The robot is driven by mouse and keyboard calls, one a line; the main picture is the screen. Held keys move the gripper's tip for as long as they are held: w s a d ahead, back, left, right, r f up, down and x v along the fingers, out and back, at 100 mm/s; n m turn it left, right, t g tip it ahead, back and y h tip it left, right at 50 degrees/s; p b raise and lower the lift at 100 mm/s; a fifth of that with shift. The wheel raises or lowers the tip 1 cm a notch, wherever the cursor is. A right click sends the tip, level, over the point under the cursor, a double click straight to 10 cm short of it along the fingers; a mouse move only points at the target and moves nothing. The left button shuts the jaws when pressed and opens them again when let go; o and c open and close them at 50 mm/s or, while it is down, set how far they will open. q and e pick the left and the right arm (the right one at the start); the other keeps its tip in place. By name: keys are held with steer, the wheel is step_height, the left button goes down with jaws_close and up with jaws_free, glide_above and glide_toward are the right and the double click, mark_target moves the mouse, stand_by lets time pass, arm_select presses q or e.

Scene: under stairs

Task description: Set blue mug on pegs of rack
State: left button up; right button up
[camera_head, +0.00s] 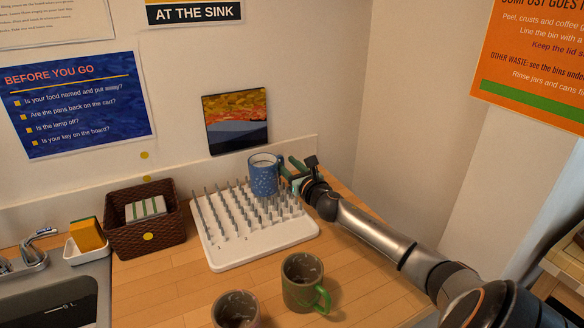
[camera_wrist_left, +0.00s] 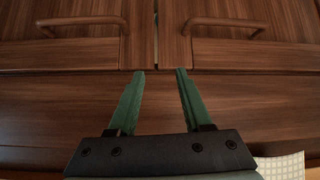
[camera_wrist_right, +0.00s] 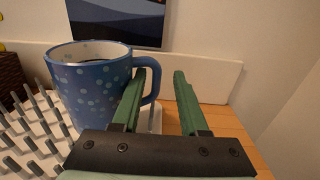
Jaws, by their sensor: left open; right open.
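The blue mug (camera_head: 264,175) with pale dots stands upright at the back right of the white peg rack (camera_head: 262,249). It also shows in the right wrist view (camera_wrist_right: 92,92), with its handle towards my gripper. Its underside is hidden, so I cannot tell exactly how it sits on the pegs. My right gripper (camera_head: 290,168) is open at the mug's right side. In the right wrist view the open fingers (camera_wrist_right: 162,85) are close to the handle, the left finger overlapping it in the picture. My left gripper (camera_wrist_left: 158,85) is open and empty, facing brown wooden cupboard fronts.
A dark mug with a green handle (camera_head: 301,285) and another mug (camera_head: 236,310) stand in front of the rack. A brown basket (camera_head: 128,231) holding a striped item is left of it, then the sink (camera_head: 75,290). A low white backsplash (camera_head: 302,147) runs behind.

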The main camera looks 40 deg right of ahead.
steer(key=v, duration=1.2)
steer(key=shift+r, duration=0.15)
